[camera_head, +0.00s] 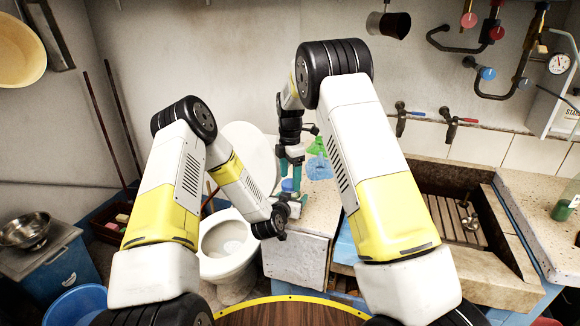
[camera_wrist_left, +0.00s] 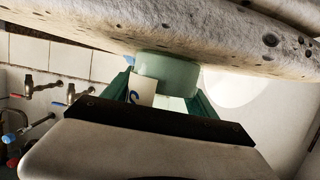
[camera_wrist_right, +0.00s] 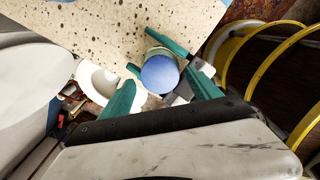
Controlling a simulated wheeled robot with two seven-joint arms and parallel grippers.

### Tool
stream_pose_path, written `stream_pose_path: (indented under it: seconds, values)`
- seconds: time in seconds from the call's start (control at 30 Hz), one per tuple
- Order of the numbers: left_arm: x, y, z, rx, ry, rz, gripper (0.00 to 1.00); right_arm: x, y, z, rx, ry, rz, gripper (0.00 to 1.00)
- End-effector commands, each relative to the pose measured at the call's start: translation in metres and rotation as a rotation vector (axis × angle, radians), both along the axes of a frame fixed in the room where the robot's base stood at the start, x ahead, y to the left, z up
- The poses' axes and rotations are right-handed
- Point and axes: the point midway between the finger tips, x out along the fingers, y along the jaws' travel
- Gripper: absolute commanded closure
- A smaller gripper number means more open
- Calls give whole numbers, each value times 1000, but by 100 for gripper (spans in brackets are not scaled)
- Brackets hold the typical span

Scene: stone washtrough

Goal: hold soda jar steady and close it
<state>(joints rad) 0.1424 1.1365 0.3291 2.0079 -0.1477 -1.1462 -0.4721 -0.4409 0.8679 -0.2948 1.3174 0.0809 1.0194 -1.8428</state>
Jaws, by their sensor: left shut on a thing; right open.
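The soda jar, a pale green cylinder (camera_wrist_left: 168,70) with a label showing an "S", stands on the speckled counter in the left wrist view. My left gripper (camera_wrist_left: 165,92) is shut on its body from the side. The round blue lid (camera_wrist_right: 160,74) shows over the jar's top in the right wrist view and in the head view (camera_head: 287,185). I cannot tell whether it is fully seated. My right gripper (camera_head: 291,176) points down from above, open, with its teal fingers on either side of the lid (camera_wrist_right: 162,84). Contact with the lid is unclear.
The speckled counter (camera_head: 320,205) ends close to the jar, with a toilet (camera_head: 228,250) to its left. Green and blue items (camera_head: 320,168) stand on the counter behind, to the right. A stone trough (camera_head: 480,240) lies further right.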

Motion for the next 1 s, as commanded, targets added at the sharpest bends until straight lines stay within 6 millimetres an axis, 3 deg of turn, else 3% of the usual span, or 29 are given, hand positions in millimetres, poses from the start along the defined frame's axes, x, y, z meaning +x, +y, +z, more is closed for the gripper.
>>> stream_pose_path:
  seconds: [0.13,0.43,0.77,0.8,0.9,1.0]
  values:
    - [0,0,0,0,0,0,100,0,0,-10,-2,-1,0,28]
    - [0,0,0,0,0,0,100,0,0,-12,-1,0,1,28]
    - [0,0,0,0,0,0,100,0,0,-12,-1,0,0,91]
    - [0,0,0,0,0,0,100,0,0,-12,-1,0,0,45]
    - [0,0,0,0,0,0,100,0,0,-12,-1,0,0,25]
    - [0,0,0,0,0,0,100,0,0,-12,-1,0,0,25]
